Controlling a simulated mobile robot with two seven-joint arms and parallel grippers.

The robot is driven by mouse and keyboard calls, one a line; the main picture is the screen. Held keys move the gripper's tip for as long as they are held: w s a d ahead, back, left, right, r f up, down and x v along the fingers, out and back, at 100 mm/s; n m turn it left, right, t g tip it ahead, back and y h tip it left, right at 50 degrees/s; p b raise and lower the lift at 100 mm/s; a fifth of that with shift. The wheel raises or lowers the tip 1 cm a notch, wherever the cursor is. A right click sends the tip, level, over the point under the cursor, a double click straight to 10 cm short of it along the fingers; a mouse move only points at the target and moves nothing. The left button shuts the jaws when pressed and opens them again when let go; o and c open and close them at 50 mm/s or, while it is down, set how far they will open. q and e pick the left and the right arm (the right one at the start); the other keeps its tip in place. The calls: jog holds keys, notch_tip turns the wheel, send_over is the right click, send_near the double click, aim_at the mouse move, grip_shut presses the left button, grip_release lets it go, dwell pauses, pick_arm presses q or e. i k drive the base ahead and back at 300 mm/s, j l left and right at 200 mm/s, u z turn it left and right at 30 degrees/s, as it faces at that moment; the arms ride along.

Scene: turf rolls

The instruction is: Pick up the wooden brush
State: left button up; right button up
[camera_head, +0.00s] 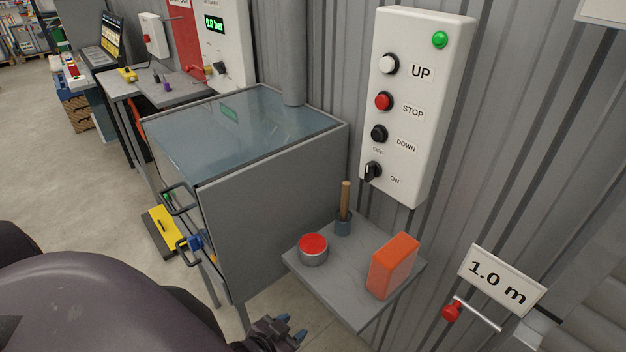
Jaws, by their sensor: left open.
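The wooden brush (346,198) stands upright on a small grey shelf (340,301) by the wall. Its brown handle points up, and its lower end is in or joined to a blue-grey round piece; I cannot tell whether that is a cup or part of the brush. My left gripper (292,328) is at the bottom of the view, open and empty, nearer to me than the shelf and apart from the brush. My right gripper is not in view.
A red-topped tin (313,249) and an orange box (393,265) share the shelf, left and right of the brush. A grey glass-topped cabinet (275,210) stands close on the left. A white control panel (417,105) hangs above; a red-knobbed lever (452,311) is at right.

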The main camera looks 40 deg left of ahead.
aim_at(346, 186)
jog(key=u, duration=1)
jog(key=i+j+z, duration=0.1)
jog(key=j, duration=0.3)
jog(key=i+j+z, duration=0.1)
jog(key=j, duration=0.3)
jog(key=i+j, duration=0.15)
jog(key=j, duration=0.25)
jog(key=z, duration=0.05)
